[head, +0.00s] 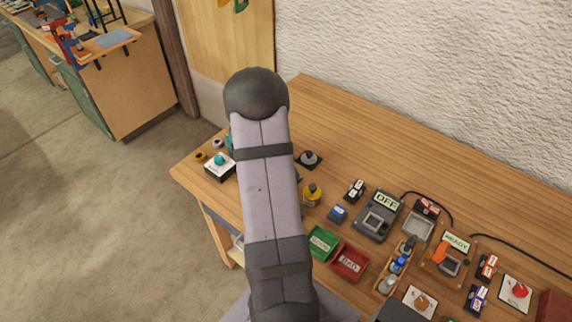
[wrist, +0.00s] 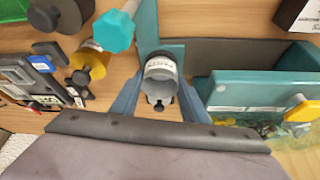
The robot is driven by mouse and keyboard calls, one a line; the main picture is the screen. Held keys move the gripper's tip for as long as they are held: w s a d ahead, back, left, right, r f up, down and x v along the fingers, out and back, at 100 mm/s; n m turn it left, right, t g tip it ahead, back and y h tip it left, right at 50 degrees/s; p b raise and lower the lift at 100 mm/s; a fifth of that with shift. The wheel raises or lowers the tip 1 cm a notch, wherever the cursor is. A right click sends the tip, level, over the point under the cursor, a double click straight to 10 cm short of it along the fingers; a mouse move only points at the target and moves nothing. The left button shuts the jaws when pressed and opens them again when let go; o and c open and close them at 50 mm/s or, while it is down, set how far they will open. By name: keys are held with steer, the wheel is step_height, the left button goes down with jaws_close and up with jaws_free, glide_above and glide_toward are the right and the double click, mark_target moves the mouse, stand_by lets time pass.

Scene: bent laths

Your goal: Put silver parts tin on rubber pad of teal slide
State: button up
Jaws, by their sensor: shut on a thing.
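The silver parts tin (wrist: 162,68) is between the fingers of my gripper (wrist: 162,84) in the wrist view, with part of its label showing. The gripper is shut on it. The teal slide (wrist: 258,92) lies to the right of the tin, and a teal part also shows behind the tin. A dark grey strip, apparently the rubber pad (wrist: 235,52), lies between the teal parts, right of the tin. I cannot tell the tin's height above the slide. In the head view my arm hides the gripper, the tin and most of the slide.
A yellow tab (wrist: 301,111) is at the slide's right. Green (head: 322,242) and red (head: 350,262) bins and several devices crowd the bench. The far bench strip (head: 400,150) is clear.

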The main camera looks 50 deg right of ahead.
steer(key=shift+f+b, duration=0.2)
steer(key=shift+b, duration=0.1)
steer(key=o, duration=0.8)
steer(key=shift+r, duration=0.15)
steer(key=shift+r+p, duration=0.2)
steer(key=shift+p, duration=0.2)
steer(key=s+b+v, duration=0.1)
steer(key=b+v, duration=0.3)
steer(key=v, duration=0.7)
steer(key=shift+w+a+r, duration=0.2)
steer(key=shift+w+r, duration=0.15)
steer(key=shift+w, duration=0.15)
steer(key=a+f+n+t+y, duration=0.1)
steer(key=a+f+n+y, duration=0.15)
steer(key=a+n, duration=1)
steer(key=s+a+f+n+y, duration=0.1)
steer(key=s+a+n, duration=0.3)
steer(key=a, duration=0.6)
steer(key=s+a+f+n+y, duration=0.1)
steer(key=s+a+f+n, duration=0.1)
steer(key=a, duration=0.8)
steer(key=s+n, duration=0.1)
steer(key=s, duration=0.1)
steer(key=shift+s+a+f+n, duration=0.25)
steer(key=shift+a+f+n, duration=0.05)
steer(key=shift+n, duration=0.05)
